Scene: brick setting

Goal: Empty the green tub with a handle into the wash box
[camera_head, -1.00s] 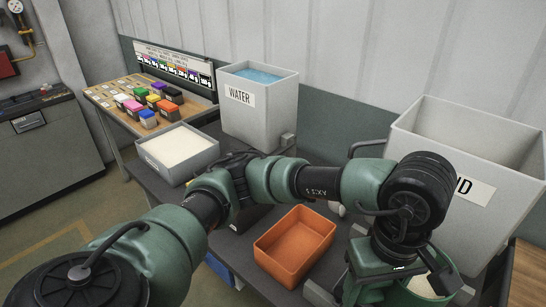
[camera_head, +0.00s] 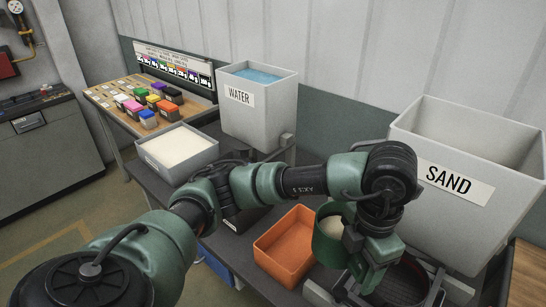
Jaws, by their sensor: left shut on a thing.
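The green tub (camera_head: 325,247) is held by my left gripper (camera_head: 352,240), just right of the orange box (camera_head: 267,258) in the head view. The tub has pale, sand-like material inside and looks about upright, with its near right side and handle hidden by the gripper. The orange box is open and looks empty. I see no label naming a wash box, so I cannot tell for sure which box it is. My right gripper is not in view.
A tall grey bin marked SAND (camera_head: 455,225) stands at the right, and one marked WATER (camera_head: 260,125) at the back. A grey box of white material (camera_head: 180,172) is on the left. A dark round thing (camera_head: 408,285) lies below my gripper, partly hidden.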

